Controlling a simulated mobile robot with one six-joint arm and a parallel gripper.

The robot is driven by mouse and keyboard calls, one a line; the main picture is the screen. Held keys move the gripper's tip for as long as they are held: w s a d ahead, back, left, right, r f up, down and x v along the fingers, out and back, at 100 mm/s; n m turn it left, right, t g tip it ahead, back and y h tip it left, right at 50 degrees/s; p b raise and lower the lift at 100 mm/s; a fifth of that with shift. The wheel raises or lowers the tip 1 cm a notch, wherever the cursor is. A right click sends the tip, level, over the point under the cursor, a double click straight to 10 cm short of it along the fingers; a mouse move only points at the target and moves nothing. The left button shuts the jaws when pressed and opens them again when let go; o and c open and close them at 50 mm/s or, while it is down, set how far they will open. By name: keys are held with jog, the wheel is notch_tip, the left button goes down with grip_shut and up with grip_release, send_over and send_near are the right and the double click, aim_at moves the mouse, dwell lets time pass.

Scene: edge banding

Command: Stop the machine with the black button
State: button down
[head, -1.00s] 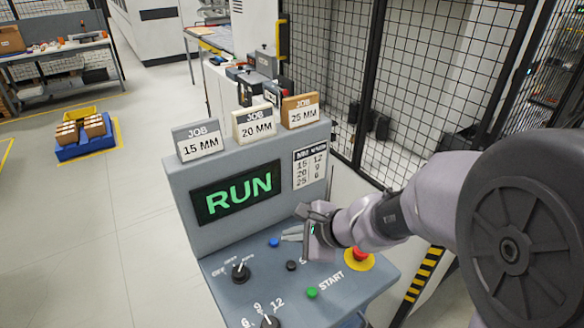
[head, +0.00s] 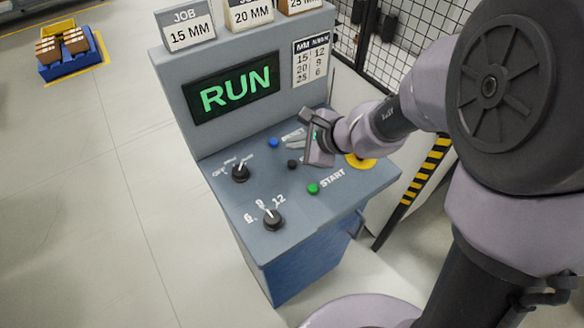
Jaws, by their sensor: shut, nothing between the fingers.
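The black button (head: 292,164) is a small dark round cap on the grey sloped control panel (head: 250,195), between the blue button (head: 273,142) and the green START button (head: 313,188). My gripper (head: 292,144) is shut and empty. Its fingers point left over the panel, just above the black button in the picture and right of the blue one; I cannot tell how high above the panel they are. The label beside the black button is mostly hidden by my gripper. The display (head: 232,95) reads RUN in green.
Two black knobs stand on the panel, a selector (head: 240,172) and a numbered dial (head: 273,219). A yellow emergency stop base (head: 361,161) is partly hidden behind my arm. Job signs (head: 187,27) stand on top. A mesh fence (head: 425,20) is behind; open floor lies left.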

aim_at(295, 165)
jog(key=shift+f+b, duration=1.55)
jog(key=shift+f, duration=0.45)
dwell(0.3)
jog(key=shift+f+b, duration=0.4)
jog(key=shift+b, duration=0.15)
jog(key=shift+f+b, duration=0.45)
jog(key=shift+b, duration=0.1)
dwell(0.5)
jog(key=shift+r+p, duration=0.7)
jog(key=shift+r, duration=0.2)
notch_tip(295, 165, up, 5)
jog(key=p, duration=0.4)
jog(key=shift+r, duration=0.1)
